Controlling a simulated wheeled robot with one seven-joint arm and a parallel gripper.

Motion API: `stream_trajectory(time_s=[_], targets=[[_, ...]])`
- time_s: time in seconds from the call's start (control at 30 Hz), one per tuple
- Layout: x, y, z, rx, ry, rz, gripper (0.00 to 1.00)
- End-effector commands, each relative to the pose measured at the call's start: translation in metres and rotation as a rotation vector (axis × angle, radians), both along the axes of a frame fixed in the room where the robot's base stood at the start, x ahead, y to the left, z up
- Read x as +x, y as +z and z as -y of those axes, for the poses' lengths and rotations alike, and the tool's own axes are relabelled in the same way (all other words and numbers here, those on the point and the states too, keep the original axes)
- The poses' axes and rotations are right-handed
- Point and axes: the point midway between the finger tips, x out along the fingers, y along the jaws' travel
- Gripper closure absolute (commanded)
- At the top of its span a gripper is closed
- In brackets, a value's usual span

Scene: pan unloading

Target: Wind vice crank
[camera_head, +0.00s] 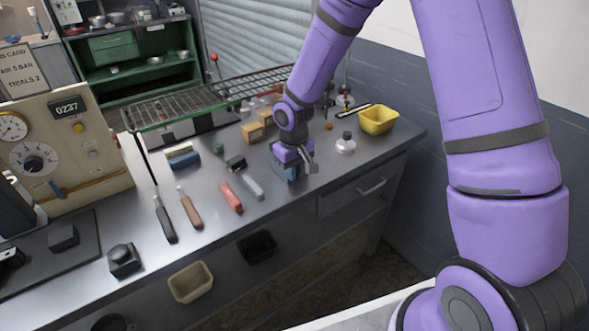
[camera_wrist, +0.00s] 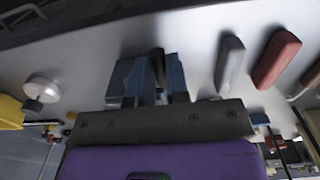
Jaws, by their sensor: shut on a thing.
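A small blue vice (camera_head: 287,171) stands on the metal bench near its front right edge. It also shows in the wrist view (camera_wrist: 124,78), just beyond my gripper. My gripper (camera_head: 309,160) reaches down to the vice and is shut on the crank. In the wrist view a dark upright crank handle (camera_wrist: 157,62) stands between the fingertips of my gripper (camera_wrist: 160,84). My wrist covers part of the vice in the head view, and the crank arm is mostly hidden.
A white-capped round container (camera_head: 345,145) and a yellow bin (camera_head: 378,119) stand right of the vice. A grey bar (camera_head: 252,187), a red bar (camera_head: 231,197) and handled tools (camera_head: 190,207) lie to its left. A wire rack (camera_head: 200,99) spans behind.

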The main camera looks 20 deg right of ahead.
Motion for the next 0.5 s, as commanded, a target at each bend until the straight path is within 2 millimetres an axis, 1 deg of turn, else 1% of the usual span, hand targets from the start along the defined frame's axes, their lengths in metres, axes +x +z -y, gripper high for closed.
stream_trajectory(time_s=[0.4, 0.43, 0.47, 0.5], targets=[[-0.0007, -0.0002, 0.0004, -0.011, -0.001, 0.002, 1.00], [-0.0007, -0.0002, 0.0003, -0.011, -0.001, 0.002, 0.78], [-0.0007, -0.0002, 0.0003, -0.011, -0.001, 0.002, 0.71], [-0.0006, -0.0002, 0.0003, -0.011, -0.001, 0.002, 0.62]])
